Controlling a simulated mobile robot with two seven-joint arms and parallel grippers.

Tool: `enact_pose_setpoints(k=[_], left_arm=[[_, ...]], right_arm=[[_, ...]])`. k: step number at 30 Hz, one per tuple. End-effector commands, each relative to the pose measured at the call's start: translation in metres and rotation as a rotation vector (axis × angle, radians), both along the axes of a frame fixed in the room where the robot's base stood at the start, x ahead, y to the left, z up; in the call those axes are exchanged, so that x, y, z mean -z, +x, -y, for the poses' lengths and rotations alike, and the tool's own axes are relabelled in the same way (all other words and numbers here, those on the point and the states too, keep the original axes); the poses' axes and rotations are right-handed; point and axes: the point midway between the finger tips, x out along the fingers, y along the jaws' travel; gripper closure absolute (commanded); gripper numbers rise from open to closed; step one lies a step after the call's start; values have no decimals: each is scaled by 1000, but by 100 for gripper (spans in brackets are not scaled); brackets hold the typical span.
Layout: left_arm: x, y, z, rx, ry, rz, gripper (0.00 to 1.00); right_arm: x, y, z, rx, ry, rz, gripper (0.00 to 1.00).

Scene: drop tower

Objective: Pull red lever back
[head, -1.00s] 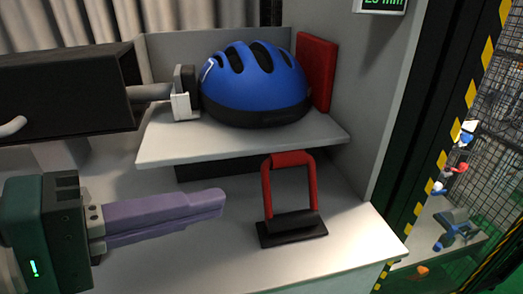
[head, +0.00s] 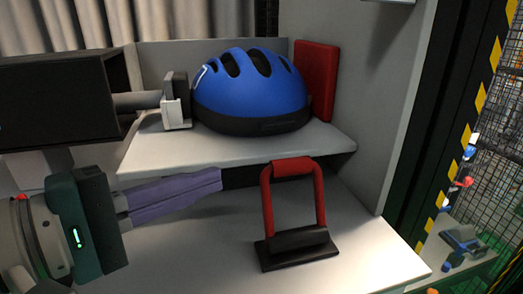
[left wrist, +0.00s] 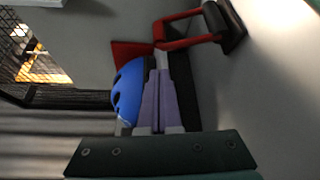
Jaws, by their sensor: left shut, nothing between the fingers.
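The red lever (head: 266,202) is a U-shaped handle standing up from a black base on the white counter, right of centre in the head view. In the left wrist view the red lever (left wrist: 176,44) is near the top, beyond the fingertips. My left gripper (head: 219,180) has purple fingers, shut and empty. Its tips point right, to the left of the lever and apart from it in the head view. It also shows in the left wrist view (left wrist: 160,72). My right gripper is not in view.
A blue helmet (head: 252,92) sits on a raised white shelf (head: 215,152) behind the lever, between a metal pusher (head: 176,102) and a red pad (head: 316,80). A grey wall (head: 385,110) stands at the right. The counter in front of the lever is clear.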

Motion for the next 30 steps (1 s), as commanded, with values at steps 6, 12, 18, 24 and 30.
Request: enact_pose_setpoints(k=[6, 12, 18, 24, 30], left_arm=[[3, 30, 28, 1, -2, 2, 100], [7, 47, 43, 0, -1, 1, 100], [8, 51, 47, 0, 2, 1, 100], [8, 51, 47, 0, 2, 1, 100], [9, 49, 47, 0, 7, 16, 100]], right_arm=[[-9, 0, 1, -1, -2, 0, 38], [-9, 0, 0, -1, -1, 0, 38], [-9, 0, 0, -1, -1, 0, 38], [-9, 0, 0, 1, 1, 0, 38], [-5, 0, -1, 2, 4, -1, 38]])
